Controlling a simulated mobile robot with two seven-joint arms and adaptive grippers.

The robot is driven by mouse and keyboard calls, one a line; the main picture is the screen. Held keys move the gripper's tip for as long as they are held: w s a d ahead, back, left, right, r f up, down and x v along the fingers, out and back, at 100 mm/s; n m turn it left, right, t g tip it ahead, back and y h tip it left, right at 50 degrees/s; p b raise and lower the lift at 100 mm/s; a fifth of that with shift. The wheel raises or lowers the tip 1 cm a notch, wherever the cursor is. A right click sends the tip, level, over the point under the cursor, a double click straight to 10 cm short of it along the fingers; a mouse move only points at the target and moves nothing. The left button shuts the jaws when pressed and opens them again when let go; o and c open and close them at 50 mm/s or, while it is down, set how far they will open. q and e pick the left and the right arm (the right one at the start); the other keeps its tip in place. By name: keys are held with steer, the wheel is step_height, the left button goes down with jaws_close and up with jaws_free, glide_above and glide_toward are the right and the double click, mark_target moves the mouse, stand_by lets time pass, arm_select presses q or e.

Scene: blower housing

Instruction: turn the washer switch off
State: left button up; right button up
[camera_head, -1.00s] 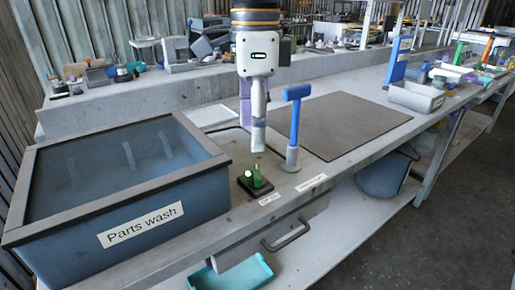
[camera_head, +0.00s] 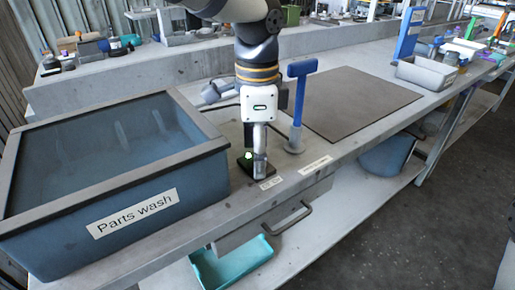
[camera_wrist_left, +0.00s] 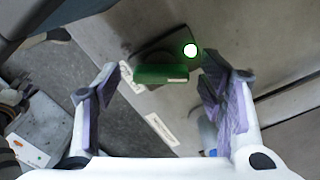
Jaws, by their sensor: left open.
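The washer switch is a green handle on a dark square base, with a bright white-green light at one end. In the head view the switch (camera_head: 246,163) sits on the bench right of the parts-wash tub, partly hidden by my left gripper (camera_head: 259,166). In the left wrist view the green handle (camera_wrist_left: 160,74) lies crosswise between the two spread purple-padded fingers of my left gripper (camera_wrist_left: 158,72). The fingers are open, one on each side, with a gap to the handle; I cannot tell their height above it. My right gripper is not in view.
The blue tub (camera_head: 170,225) labelled "Parts wash" stands left of the switch. A blue T-shaped post (camera_head: 298,105) rises close on the right. Two small labels lie in front, one of them at the switch (camera_head: 270,183). A dark mat (camera_head: 350,110) lies flat and clear farther right.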

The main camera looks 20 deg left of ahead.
arm_select(q)
steer(key=shift+c, duration=0.5)
steer(key=c, duration=1.1)
steer(key=shift+o, duration=0.2)
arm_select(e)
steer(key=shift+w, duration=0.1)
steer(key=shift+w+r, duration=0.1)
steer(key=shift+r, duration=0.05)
arm_select(q)
steer(key=shift+r+n+p, duration=0.2)
steer(key=shift+n+p, duration=0.3)
steer(key=shift+n, duration=0.4)
steer(key=shift+n+p, duration=0.3)
steer(key=shift+n, duration=0.6)
steer(key=n, duration=0.2)
steer(key=shift+f+n, duration=0.2)
steer(key=shift+n, duration=0.1)
steer(key=n, duration=0.5)
steer(key=shift+n, duration=0.3)
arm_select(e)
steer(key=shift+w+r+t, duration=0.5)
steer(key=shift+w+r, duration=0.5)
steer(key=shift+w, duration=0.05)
